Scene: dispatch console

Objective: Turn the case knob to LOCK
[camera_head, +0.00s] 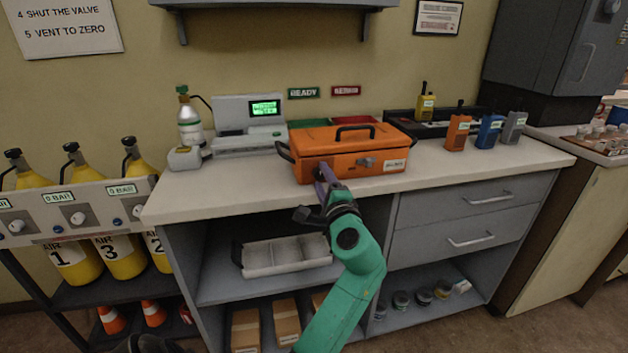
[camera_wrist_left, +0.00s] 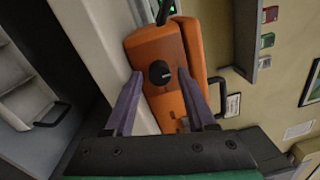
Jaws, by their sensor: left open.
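The orange case (camera_head: 345,146) sits shut on the counter, its black handle on top of the lid. A round dark knob (camera_wrist_left: 160,73) with a small light mark is on the case's front face; the mark points right in the left wrist view. My left gripper (camera_head: 322,178) is in front of the case's left front, open. In the left wrist view its two purple fingers stand apart on either side of the knob, with visible gaps. The knob is mostly hidden by the gripper in the head view. No LOCK lettering is readable. My right gripper is not in view.
A grey console (camera_head: 248,125) and a small gas bottle (camera_head: 189,124) stand left. Several radios (camera_head: 458,132) stand right. The counter (camera_head: 235,183) is clear in front.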

